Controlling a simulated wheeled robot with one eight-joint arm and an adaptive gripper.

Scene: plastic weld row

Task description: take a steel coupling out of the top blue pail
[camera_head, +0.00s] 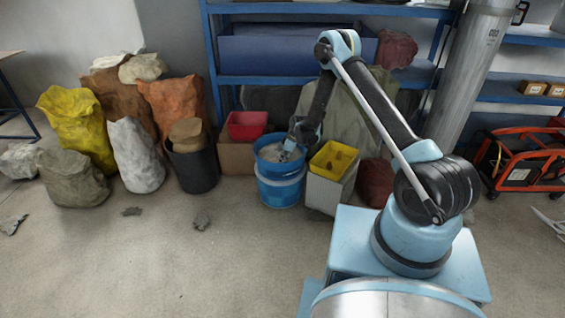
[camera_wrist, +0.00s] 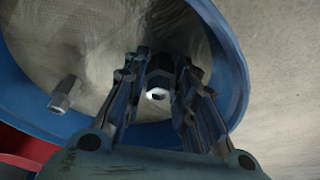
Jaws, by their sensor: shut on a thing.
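The top blue pail (camera_head: 267,167) stands stacked in a lower blue pail (camera_head: 281,192) on the floor. Its blue wall (camera_wrist: 229,50) curves around my gripper in the wrist view. My gripper (camera_head: 291,146) reaches down into the pail's mouth; in the wrist view its two fingers (camera_wrist: 159,77) are shut on a steel coupling (camera_wrist: 157,94), whose bright end shows between them. A second steel coupling (camera_wrist: 65,94) lies apart to the left, inside the pail near its wall. The pail's inside is pale and creased. The fingertips are partly in shadow.
A red bin (camera_head: 247,125) on a cardboard box is left of the pails. A yellow bin (camera_head: 333,160) on a pale box is close at right. A black bucket (camera_head: 192,170) and several sacks (camera_head: 136,155) stand further left. The front floor is mostly clear.

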